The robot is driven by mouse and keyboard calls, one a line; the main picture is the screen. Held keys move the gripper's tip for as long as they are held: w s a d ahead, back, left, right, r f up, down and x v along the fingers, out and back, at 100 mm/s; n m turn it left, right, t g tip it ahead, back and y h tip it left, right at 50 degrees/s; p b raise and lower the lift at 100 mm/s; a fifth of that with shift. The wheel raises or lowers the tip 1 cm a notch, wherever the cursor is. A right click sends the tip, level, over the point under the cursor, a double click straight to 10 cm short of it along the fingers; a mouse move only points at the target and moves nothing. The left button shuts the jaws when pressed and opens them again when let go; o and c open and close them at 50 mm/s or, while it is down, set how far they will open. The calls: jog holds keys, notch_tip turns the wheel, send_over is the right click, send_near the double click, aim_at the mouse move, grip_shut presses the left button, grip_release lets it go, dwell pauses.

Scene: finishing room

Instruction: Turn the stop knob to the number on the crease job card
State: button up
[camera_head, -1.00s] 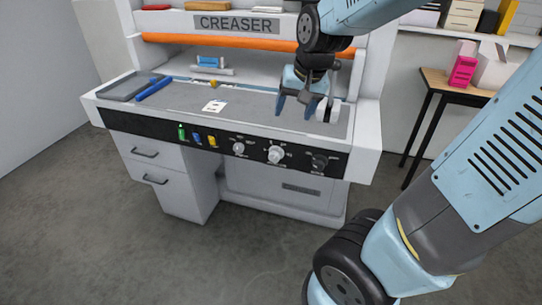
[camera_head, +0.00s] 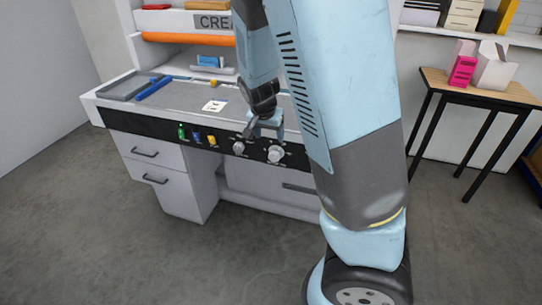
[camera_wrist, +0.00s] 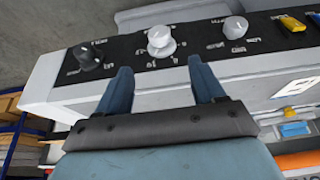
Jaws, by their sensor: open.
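The creaser's front panel (camera_head: 160,128) carries a white left knob (camera_head: 238,148), a larger white middle knob (camera_head: 275,155) and a black knob, which my arm hides in the head view. In the wrist view, seen inverted, the black knob (camera_wrist: 88,57) is at left, the larger white knob (camera_wrist: 160,40) in the middle and the other white knob (camera_wrist: 235,27) at right. The labels are too small to read, so I cannot tell which is the stop knob. A white card (camera_head: 214,106) lies on the bed, its number unreadable. My gripper (camera_head: 264,132) is open and empty, its fingers (camera_wrist: 160,65) pointing toward the middle knob, apart from it.
Green, blue and yellow switches (camera_head: 197,137) sit left of the knobs. A blue-handled tool (camera_head: 154,88) lies on the bed's left. A table (camera_head: 490,92) with a pink box (camera_head: 462,70) stands at right. The floor in front is clear.

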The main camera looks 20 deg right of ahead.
aim_at(273, 153)
jog(key=shift+x, duration=7)
jog(key=shift+r, duration=0.1)
jog(key=shift+c, duration=0.4)
jog(key=c, duration=0.9)
jog(key=shift+a, duration=0.35)
jog(key=shift+c, duration=0.2)
jog(key=shift+d, duration=0.15)
